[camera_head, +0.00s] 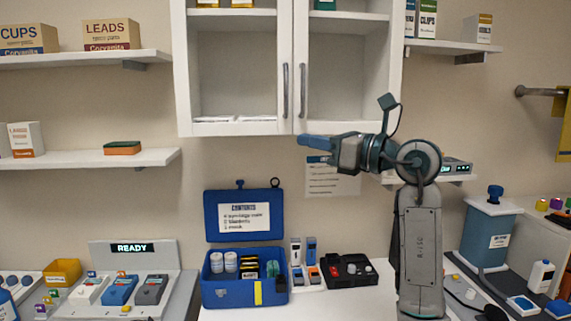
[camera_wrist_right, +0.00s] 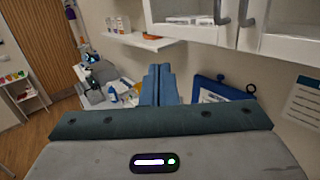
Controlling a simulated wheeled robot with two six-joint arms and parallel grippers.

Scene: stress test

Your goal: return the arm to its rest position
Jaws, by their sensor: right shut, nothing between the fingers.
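My right arm rises from the lower right of the head view and bends left at its top. Its gripper (camera_head: 312,141) points left, level with the lower edge of the white wall cabinet, in front of the wall and above the counter. Its blue fingers are together with nothing between them. They also show closed side by side in the right wrist view, where the gripper (camera_wrist_right: 158,80) is in the middle. My left gripper is not in the head view.
The white wall cabinet (camera_head: 240,128) is close above the right gripper. Below are an open blue case (camera_head: 225,295) with its raised lid, a black tray (camera_head: 345,282) and a READY charging station (camera_head: 130,262). A blue canister (camera_head: 485,240) stands right of my arm.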

